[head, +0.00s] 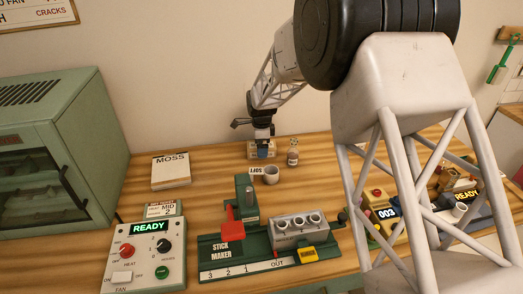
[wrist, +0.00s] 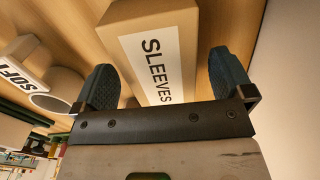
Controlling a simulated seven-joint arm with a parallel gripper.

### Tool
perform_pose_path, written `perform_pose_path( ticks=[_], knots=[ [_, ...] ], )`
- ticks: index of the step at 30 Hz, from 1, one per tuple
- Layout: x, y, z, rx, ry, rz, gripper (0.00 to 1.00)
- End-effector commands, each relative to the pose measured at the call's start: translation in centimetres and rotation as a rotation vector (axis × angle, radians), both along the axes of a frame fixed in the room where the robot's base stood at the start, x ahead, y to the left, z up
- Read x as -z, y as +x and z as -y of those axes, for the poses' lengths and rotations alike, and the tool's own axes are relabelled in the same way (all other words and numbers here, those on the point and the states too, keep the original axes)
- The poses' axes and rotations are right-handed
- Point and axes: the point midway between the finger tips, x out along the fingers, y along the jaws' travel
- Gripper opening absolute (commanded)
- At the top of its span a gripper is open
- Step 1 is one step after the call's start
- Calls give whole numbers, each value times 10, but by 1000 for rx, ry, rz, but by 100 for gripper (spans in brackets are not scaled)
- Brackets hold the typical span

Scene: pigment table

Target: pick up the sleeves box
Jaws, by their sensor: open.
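The sleeves box (wrist: 184,28) is a brown cardboard box with a white label reading SLEEVES. In the wrist view it lies between the two dark fingers of my gripper (wrist: 165,85), which are open with a finger on either side of it. A gap shows between the right finger and the box; the left finger is close to its side, and I cannot tell whether it touches. In the head view my gripper (head: 263,146) is low at the back of the table, right over the box (head: 262,153), which it partly hides.
A grey cup (head: 271,175) with a SOFT label (head: 256,170) stands just in front of the box. A small glass bottle (head: 293,155) stands to its right. The MOSS box (head: 171,170) is at left. The green stick maker (head: 222,250) is in front. Table between MOSS and the gripper is clear.

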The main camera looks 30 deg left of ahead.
Motion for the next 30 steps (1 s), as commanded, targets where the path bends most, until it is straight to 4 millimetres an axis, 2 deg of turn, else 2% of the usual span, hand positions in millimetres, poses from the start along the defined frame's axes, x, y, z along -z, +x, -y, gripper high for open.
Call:
perform_pose_path(
  ticks=[5, 20, 23, 30],
  knots=[
    [8, 0, 0, 0, 1, 1, 99],
    [8, 0, 0, 0, 1, 1, 99],
    [8, 0, 0, 0, 1, 1, 87],
    [8, 0, 0, 0, 1, 1, 50]
  ],
)
